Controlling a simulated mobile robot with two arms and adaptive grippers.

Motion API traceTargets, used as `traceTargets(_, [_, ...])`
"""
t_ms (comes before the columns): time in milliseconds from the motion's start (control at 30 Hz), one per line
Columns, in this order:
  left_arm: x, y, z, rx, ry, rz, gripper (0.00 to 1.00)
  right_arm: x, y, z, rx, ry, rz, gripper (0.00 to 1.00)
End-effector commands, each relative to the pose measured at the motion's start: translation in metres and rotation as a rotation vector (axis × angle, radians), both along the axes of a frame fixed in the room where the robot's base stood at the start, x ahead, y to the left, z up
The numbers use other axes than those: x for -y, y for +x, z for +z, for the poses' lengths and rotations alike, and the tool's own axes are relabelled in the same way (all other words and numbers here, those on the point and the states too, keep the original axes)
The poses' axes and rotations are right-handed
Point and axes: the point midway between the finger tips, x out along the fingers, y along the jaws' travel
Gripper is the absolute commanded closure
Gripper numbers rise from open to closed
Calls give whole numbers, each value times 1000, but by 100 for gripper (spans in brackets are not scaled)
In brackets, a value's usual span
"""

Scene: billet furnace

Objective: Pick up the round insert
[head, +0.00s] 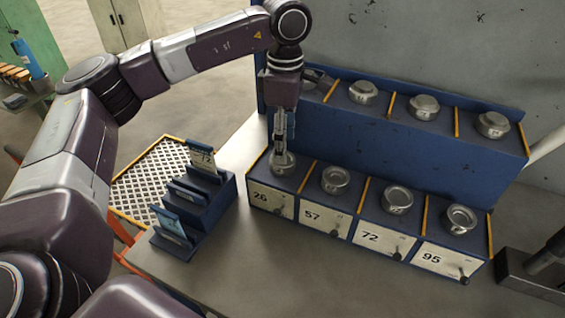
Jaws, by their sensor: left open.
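Round metal inserts sit in the front row of a blue rack, one to each bay. The insert in the bay labelled 26 (284,166) is at the left end. Others sit in the bays labelled 57 (335,179), 72 (397,199) and 95 (461,218). My left gripper (281,147) points down from above at the insert in bay 26 and is open. Its fingertips overlap the insert's far edge in this view, and I cannot tell whether they touch it. My right gripper is not in view.
A raised blue back row (423,105) holds several more round metal pieces behind the front row. A stepped blue card holder (193,206) stands left of the rack. A dark metal block (527,276) lies at the right. The grey tabletop (310,275) in front is clear.

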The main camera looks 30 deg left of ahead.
Motion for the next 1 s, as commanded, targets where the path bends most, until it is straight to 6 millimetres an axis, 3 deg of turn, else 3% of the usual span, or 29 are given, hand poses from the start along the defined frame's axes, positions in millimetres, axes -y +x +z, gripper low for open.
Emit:
traceTargets(167, [-5,-2,-23,-6,2,0,47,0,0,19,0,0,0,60])
traceTargets(300, [-4,-1,-42,-3,1,0,47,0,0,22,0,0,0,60])
traceTargets(600, [-4,0,-48,0,0,0,47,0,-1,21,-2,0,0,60])
traceTargets(1000, [-4,0,-48,0,0,0,91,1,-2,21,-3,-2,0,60])
